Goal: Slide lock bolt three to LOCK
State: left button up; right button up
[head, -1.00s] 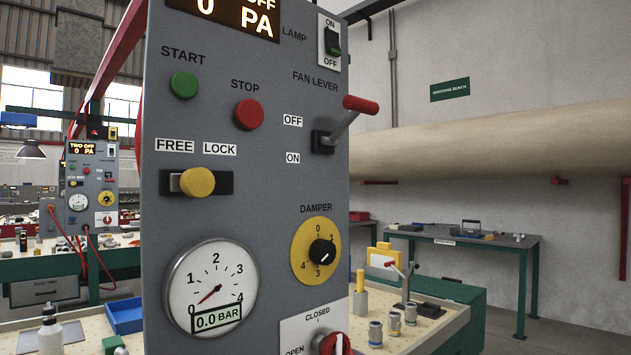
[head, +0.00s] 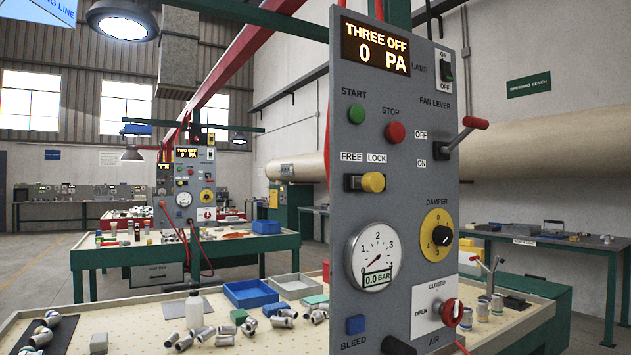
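The near grey panel (head: 405,225) reads THREE OFF, 0 PA on its display. Its lock bolt is a yellow round knob (head: 373,182) on a dark slotted plate (head: 349,183), below the FREE (head: 351,157) and LOCK (head: 376,158) labels. The knob appears below LOCK, with a light strip showing to its left. It stands out from the panel and I see it obliquely, so I cannot tell its exact place along the slot. Neither of my grippers is in view, and nothing is touching the knob.
A red-tipped fan lever (head: 475,122) juts out at the panel's right. START (head: 357,113) and STOP (head: 395,132) buttons sit above the bolt, a gauge (head: 373,257) below. A bench (head: 110,315) with castings and a blue tray (head: 250,293) stands at left. Air before the panel looks clear.

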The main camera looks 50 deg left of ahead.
aim_at(371, 181)
jog(key=k, duration=0.35)
jog(key=u, duration=1.2)
